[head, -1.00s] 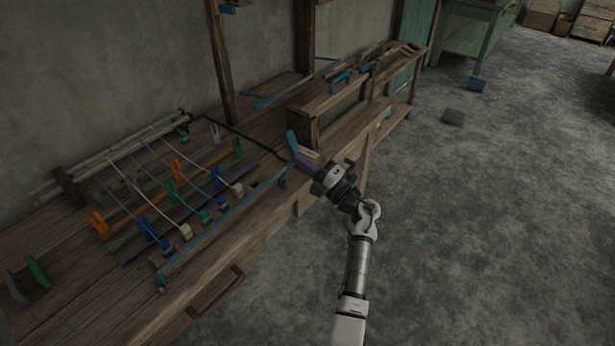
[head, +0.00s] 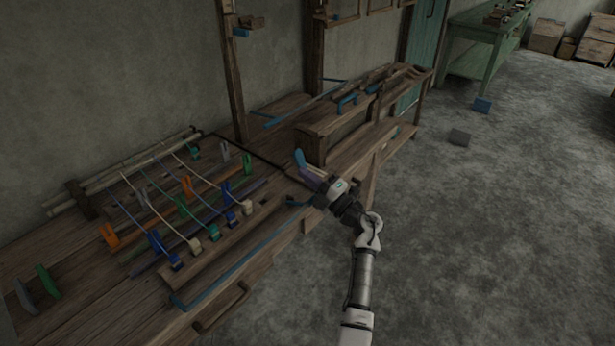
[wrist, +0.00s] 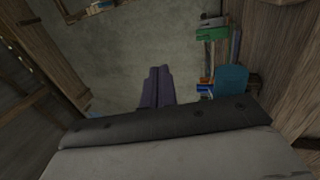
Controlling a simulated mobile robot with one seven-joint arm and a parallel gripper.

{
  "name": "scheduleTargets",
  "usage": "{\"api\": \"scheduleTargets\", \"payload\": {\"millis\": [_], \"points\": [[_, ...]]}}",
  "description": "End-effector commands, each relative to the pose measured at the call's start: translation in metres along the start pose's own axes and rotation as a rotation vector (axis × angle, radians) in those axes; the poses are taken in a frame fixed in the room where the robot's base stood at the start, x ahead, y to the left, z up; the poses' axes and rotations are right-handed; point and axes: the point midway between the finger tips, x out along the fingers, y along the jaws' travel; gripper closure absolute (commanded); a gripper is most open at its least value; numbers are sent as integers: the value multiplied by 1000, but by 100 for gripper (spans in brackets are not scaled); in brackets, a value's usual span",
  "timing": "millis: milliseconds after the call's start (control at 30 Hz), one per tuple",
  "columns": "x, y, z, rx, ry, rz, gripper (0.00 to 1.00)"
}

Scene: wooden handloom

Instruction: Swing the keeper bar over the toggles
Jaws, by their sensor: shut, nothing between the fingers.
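The keeper bar, a long thin blue bar (head: 235,264), runs along the front of the loom bed. It lies in front of and below the row of toggles (head: 213,232), with a strip of wood showing between them. The toggles are small blue, teal and cream blocks at the cord ends. A small dark-blue piece (head: 294,201) sits near the bar's right end. My gripper (head: 308,173) is at the bench's right part, beyond the toggle row. Its purple fingers (wrist: 157,88) are together and empty. A blue rounded paddle (wrist: 231,80) stands to their right in the wrist view.
Coloured upright pegs (head: 187,187) and stretched cords cover the bed behind the toggles. A wooden post (head: 235,80) and a raised wooden frame (head: 340,118) stand behind my gripper. The grey floor (head: 470,240) to the right is mostly clear.

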Motion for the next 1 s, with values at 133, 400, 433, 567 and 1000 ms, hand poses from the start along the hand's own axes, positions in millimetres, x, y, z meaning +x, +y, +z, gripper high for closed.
{"api": "scheduleTargets", "payload": {"millis": [133,400,433,567,1000], "points": [[1,0,-1,1,2,0,100],[1,0,-1,1,3,0,100],[1,0,-1,1,3,0,100],[-1,-1,-1,1,2,0,100],[-82,-4,1,-1,-4,1,100]]}}
